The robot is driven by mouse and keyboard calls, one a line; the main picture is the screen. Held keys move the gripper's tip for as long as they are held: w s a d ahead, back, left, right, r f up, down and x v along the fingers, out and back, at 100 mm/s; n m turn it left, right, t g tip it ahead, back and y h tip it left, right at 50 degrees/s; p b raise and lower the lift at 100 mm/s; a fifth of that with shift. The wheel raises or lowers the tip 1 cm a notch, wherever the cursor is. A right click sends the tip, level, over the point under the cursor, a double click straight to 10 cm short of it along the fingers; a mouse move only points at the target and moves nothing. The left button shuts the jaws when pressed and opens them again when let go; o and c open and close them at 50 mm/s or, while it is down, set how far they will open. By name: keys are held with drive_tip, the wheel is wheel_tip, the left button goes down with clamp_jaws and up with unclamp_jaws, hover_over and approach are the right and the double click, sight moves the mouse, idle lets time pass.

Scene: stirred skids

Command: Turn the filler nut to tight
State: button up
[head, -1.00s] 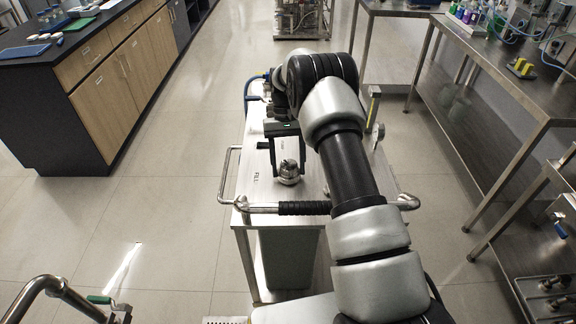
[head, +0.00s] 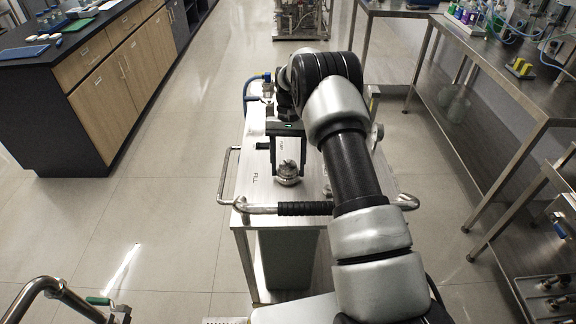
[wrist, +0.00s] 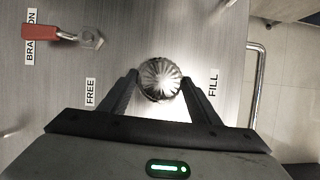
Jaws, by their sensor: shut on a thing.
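The filler nut (wrist: 161,79) is a round, ribbed metal knob between the FREE and FILL labels in the wrist view. It also shows as a shiny fitting on the cart top in the head view (head: 288,175). My gripper (wrist: 161,82) is shut on it, with one black finger on each side. In the head view my gripper (head: 288,170) reaches down to the nut from above. The nut's underside and thread are hidden, so its tightness does not show.
A red-handled lever (wrist: 54,33) and a small hex fitting (wrist: 92,39) sit on the plate. A bent metal rail (wrist: 257,80) runs along the cart's edge.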

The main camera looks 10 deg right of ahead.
drive_tip(key=o, duration=1)
drive_tip(key=shift+o, duration=0.2)
drive_tip(key=p+v, duration=0.1)
drive_tip(key=v, duration=1.1)
wheel_tip(320, 180, up, 15)
drive_tip(key=s+t+p, duration=0.2)
drive_tip(key=s+p, duration=0.1)
drive_tip(key=s+a+r+n+t+p, duration=0.1)
drive_tip(key=s+r+t+p, duration=0.25)
drive_tip(key=s+r, duration=1.05)
drive_tip(key=s+r+n+t+h+p, duration=0.1)
drive_tip(key=s+t+p, duration=0.2)
drive_tip(key=s, duration=1.4)
drive_tip(key=shift+s+a+r+n+t, duration=0.2)
drive_tip(key=shift+s+n+t, duration=0.15)
drive_tip(key=shift+t, duration=0.2)
